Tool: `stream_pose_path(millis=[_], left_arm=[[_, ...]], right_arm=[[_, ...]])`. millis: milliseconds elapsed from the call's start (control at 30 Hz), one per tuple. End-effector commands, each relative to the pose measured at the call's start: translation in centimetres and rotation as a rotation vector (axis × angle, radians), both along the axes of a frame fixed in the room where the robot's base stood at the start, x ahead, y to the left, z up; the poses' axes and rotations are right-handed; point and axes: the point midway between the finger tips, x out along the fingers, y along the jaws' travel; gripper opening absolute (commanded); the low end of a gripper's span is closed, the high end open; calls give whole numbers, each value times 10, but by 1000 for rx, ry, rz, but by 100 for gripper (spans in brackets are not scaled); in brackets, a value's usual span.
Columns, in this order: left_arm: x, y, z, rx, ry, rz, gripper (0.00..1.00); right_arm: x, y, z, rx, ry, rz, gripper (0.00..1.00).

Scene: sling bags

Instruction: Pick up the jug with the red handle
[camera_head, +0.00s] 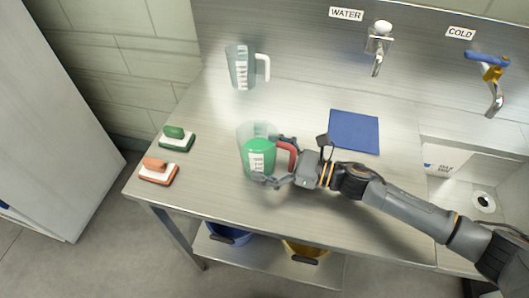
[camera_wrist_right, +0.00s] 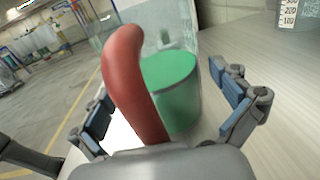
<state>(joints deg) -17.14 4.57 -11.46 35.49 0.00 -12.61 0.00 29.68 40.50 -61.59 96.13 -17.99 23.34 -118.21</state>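The jug with the red handle (camera_head: 257,158) stands on the steel counter, clear-walled, with green liquid and a white scale label. Its red handle (camera_head: 286,155) points right. My right gripper (camera_head: 285,163) is at the handle, coming in from the right. In the right wrist view the red handle (camera_wrist_right: 133,85) rises between the two open fingers (camera_wrist_right: 165,108), with a gap visible on both sides. The green contents (camera_wrist_right: 172,85) show just behind it. The left gripper is not in view.
A second clear jug with a white handle (camera_head: 241,67) stands at the back. A blue mat (camera_head: 354,131) lies to the right. A green brush (camera_head: 176,138) and an orange brush (camera_head: 159,171) lie at the left. A sink (camera_head: 470,186) is at the right.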

Motion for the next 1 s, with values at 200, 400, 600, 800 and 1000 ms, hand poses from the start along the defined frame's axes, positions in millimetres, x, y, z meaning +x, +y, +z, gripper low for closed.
stream_pose_path(millis=[200,400,600,800,1000], left_arm=[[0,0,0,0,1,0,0],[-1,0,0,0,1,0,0],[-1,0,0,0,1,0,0],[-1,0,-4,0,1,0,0],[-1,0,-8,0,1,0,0]], right_arm=[[0,0,0,1,0,0,55],[0,0,2,3,-2,2,25],[0,0,3,3,-2,2,25],[0,0,13,3,-6,3,25],[-12,0,47,2,-7,4,25]])
